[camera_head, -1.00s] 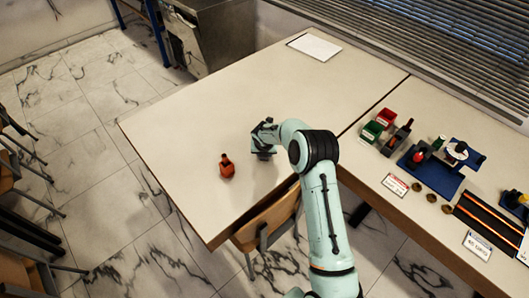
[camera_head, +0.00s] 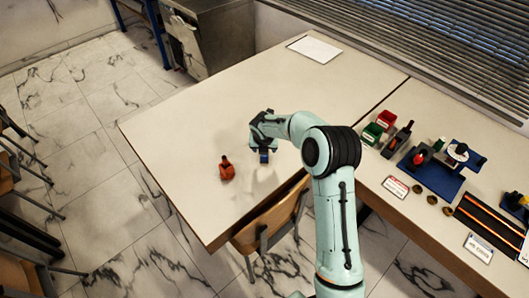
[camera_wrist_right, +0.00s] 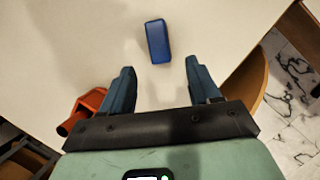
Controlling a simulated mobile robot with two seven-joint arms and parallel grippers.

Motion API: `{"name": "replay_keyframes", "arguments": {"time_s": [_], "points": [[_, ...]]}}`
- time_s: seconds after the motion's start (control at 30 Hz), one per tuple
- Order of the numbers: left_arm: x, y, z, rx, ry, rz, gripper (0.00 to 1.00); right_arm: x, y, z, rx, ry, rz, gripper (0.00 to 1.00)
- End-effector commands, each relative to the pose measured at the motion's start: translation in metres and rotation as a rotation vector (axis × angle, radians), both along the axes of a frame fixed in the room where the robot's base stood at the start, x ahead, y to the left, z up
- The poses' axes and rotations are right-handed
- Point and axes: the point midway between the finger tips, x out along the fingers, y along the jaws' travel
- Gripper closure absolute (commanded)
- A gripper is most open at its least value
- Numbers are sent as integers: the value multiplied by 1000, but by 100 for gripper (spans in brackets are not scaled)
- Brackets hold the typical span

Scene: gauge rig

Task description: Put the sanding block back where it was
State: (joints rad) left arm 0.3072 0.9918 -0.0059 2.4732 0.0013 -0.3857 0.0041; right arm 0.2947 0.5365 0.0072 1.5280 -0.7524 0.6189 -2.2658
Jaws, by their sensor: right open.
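A blue block (camera_wrist_right: 158,42), which looks like the sanding block, lies on the pale table (camera_head: 190,130). In the head view the blue block (camera_head: 264,157) shows just below my right gripper (camera_head: 258,138). In the wrist view my right gripper (camera_wrist_right: 159,84) is open and empty, with its two dark blue fingers apart. The block is beyond the fingertips, roughly midway between them, and nothing touches it. My left gripper is in neither view.
A chair (camera_head: 270,220) is at the near table edge. The right-hand table holds bins (camera_head: 372,132), a blue fixture (camera_head: 430,172) and a striped mat (camera_head: 487,222). The table's left part is clear.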

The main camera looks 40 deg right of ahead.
Motion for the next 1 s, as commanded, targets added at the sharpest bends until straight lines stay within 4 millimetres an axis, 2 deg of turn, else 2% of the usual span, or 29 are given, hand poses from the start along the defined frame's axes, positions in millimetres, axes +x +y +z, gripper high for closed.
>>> {"name": "replay_keyframes", "arguments": {"time_s": [0.1, 0.3, 1.0], "points": [[0, 0, 0, 0, 0, 0, 23, -5, 5, 20, 0, -1, 0, 38], [0, 0, 0, 0, 0, 0, 23, -10, 9, 34, 1, -1, 0, 38], [0, 0, 0, 0, -1, 0, 23, -11, 9, 35, 1, 1, 0, 38]]}}
